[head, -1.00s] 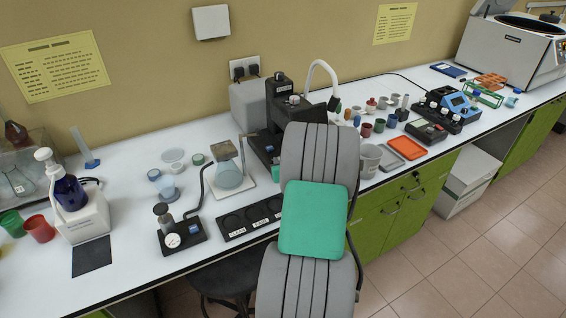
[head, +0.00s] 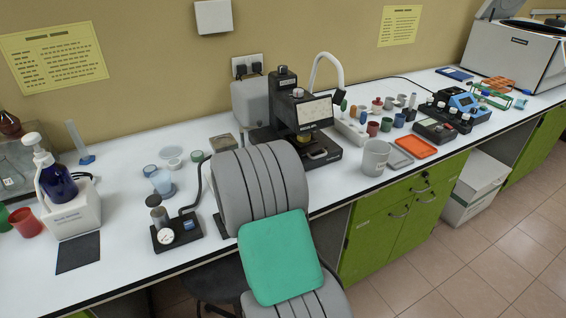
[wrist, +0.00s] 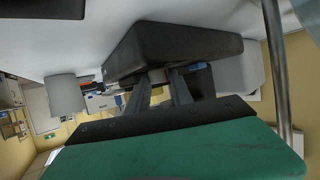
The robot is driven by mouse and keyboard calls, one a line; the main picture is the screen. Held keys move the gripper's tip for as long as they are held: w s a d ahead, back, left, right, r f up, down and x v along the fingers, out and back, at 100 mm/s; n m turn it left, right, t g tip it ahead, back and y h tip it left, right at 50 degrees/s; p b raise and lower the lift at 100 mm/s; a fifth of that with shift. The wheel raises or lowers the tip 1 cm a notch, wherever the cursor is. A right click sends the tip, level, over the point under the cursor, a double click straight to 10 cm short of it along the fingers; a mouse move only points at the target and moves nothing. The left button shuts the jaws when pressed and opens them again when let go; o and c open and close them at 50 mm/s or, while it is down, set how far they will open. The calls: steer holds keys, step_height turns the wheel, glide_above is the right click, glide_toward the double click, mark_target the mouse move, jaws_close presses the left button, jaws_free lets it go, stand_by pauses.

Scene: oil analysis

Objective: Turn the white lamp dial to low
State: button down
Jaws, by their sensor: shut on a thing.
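The white gooseneck lamp (head: 324,65) arches behind a black microscope-like instrument (head: 325,155). In the head view my arm hides my gripper and the left part of this instrument. In the wrist view, which is upside down, my gripper (wrist: 162,82) has its two fingers close together, reaching to the edge of a dark block (wrist: 170,42). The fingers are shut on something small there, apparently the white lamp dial. The dial itself is too small and covered to make out, and its setting cannot be read.
A grey beaker (head: 376,158) stands right of the instrument; it also shows in the wrist view (wrist: 64,96). A black gauge stand (head: 176,232) is left of my arm. An orange tray (head: 415,148) lies farther right. Bench space in front of the gauge stand is clear.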

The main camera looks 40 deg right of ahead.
stand_by(0.3)
steer(key=c, duration=1.1)
jaws_free()
steer(key=b+v, duration=0.1)
steer(key=v, duration=0.6)
steer(key=shift+a+r, duration=0.15)
steer(key=shift+a, duration=0.15)
